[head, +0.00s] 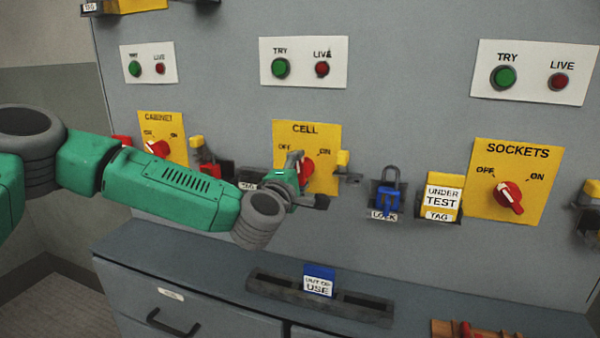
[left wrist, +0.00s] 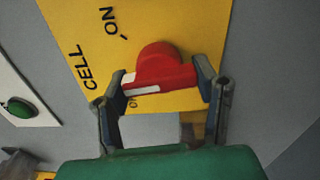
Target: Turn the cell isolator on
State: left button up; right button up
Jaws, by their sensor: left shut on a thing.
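The CELL isolator is a yellow plate (head: 325,150) with OFF at left and ON at right, in the middle of the grey panel. Its red rotary handle (head: 308,168) is partly hidden by my left gripper (head: 298,172). In the left wrist view the plate (left wrist: 80,20) looks turned. There my left gripper (left wrist: 165,78) has one finger on each side of the red handle (left wrist: 160,65) and is shut on it. The white mark on the handle lies near the partly hidden OFF lettering, away from ON. My right gripper is not in view.
CABINET (head: 158,124) and SOCKETS (head: 520,165) isolators flank it. A blue padlock (head: 386,198) and an UNDER TEST tag (head: 442,197) hang to its right. Below, a tray (head: 265,284) with an OUT OF USE tag (head: 319,282) rests on the ledge. TRY and LIVE buttons (head: 303,64) sit above.

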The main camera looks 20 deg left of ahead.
pick_arm(q)
jog(key=shift+f, duration=0.1)
jog(key=m+p, duration=0.3)
jog(key=m, duration=0.2)
jog(key=shift+m, duration=0.3)
jog(key=m+p, duration=0.2)
jog(key=m, duration=0.2)
jog(key=shift+s+f, duration=0.1)
jog(key=shift+m+p, duration=0.3)
jog(key=shift+m, duration=0.2)
jog(key=shift+f, duration=0.15)
jog(key=o, duration=1.2)
jog(key=shift+c, duration=0.2)
